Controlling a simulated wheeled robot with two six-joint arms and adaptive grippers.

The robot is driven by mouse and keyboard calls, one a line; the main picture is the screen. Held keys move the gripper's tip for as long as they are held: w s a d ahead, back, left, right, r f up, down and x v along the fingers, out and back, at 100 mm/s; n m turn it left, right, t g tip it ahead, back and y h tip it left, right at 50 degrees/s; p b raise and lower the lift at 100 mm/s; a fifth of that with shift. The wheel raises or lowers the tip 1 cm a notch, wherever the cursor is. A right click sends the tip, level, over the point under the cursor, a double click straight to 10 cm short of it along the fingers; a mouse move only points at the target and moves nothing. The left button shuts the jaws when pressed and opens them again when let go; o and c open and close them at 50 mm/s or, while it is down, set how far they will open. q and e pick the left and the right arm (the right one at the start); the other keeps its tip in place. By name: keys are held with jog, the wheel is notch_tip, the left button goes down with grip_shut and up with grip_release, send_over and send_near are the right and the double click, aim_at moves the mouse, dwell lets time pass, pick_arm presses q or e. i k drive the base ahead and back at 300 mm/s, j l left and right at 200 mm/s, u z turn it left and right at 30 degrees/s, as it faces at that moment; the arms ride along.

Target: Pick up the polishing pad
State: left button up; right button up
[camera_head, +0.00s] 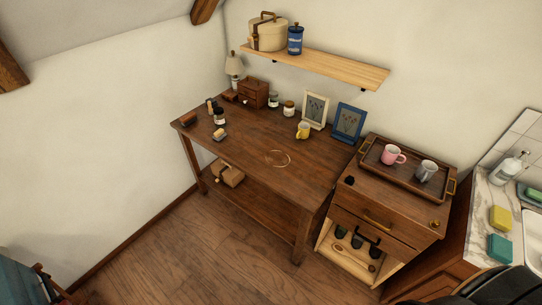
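A small block-like item with a pale top and dark lower part (220,135) lies near the front left edge of the wooden table (245,150). It may be the polishing pad, but it is too small to tell for sure. A brown block (188,119) lies at the table's left corner, and dark small bottles (219,117) stand close behind the pale-topped item. A yellow sponge (501,218) and a teal sponge (500,248) lie on the counter at the right. Neither of my grippers is in view. A black part, likely mine, shows at the bottom right.
On the table stand a wooden box (254,93), jars (289,108), a yellow mug (304,130) and two picture frames (348,122). A cabinet at right holds a tray (382,172) with a pink mug (393,155) and a grey mug (427,171). Floor before the table is clear.

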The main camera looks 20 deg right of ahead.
aim_at(219, 134)
jog(key=i+j, duration=0.65)
jog(key=i+l+z, duration=0.05)
jog(key=i, duration=0.05)
